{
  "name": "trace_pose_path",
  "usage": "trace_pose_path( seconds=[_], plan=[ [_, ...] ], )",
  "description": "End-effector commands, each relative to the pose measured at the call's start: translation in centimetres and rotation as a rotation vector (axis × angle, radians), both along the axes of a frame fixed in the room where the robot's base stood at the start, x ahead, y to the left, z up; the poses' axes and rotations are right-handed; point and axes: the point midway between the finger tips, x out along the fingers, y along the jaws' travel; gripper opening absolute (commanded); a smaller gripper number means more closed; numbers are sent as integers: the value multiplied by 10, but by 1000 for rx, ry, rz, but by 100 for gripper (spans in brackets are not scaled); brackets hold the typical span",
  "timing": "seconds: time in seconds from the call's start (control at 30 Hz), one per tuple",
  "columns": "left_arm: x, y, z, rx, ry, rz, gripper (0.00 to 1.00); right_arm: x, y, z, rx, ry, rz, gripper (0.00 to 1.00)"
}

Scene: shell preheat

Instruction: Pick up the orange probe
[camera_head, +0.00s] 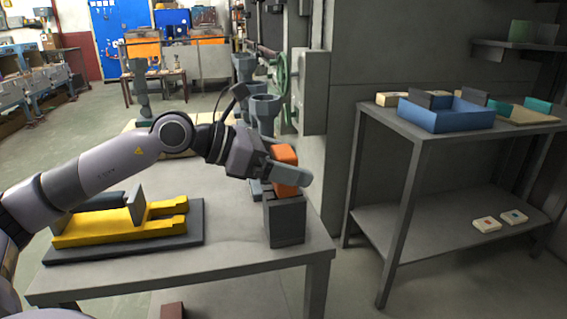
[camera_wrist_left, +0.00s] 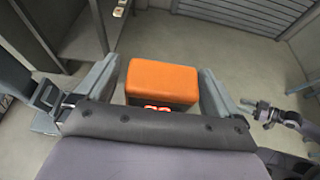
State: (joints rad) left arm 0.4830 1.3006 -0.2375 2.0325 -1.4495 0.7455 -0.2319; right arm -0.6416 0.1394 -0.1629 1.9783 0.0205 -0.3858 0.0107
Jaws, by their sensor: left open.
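The orange probe (camera_head: 285,156) is a block-shaped body standing upright in a dark grey holder (camera_head: 285,222) near the right end of the grey table. My left gripper (camera_head: 287,172) is at the probe, with one finger across its front in the head view. In the left wrist view the probe (camera_wrist_left: 162,82) sits between the two spread fingers of my left gripper (camera_wrist_left: 160,92). A narrow gap shows on each side of it, so the jaws are open around it. The middle of the probe is partly hidden by the finger in the head view.
A yellow fixture (camera_head: 115,228) on a dark plate (camera_head: 190,235) lies on the table's left part. Grey funnel-topped posts (camera_head: 265,108) stand behind the probe. A separate shelf table (camera_head: 450,135) at right carries a blue tray (camera_head: 445,116). The table's front strip is clear.

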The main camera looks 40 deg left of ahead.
Motion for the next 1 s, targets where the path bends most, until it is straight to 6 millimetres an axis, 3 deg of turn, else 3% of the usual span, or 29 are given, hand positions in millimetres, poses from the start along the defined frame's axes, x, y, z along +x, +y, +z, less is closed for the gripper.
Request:
trace_pose_path(
  seconds=[0.43,0.47,0.63,1.0],
  plan=[
    [8,-7,-5,1,1,0,96,-3,-1,2,-6,2,1,43],
    [8,-7,-5,1,1,0,89,-3,-1,2,-6,3,1,43],
    [8,-7,-5,1,0,0,35,-3,0,1,-5,4,3,43],
    [8,-7,-1,1,-2,0,35,-4,0,2,-5,7,7,43]
  ],
)
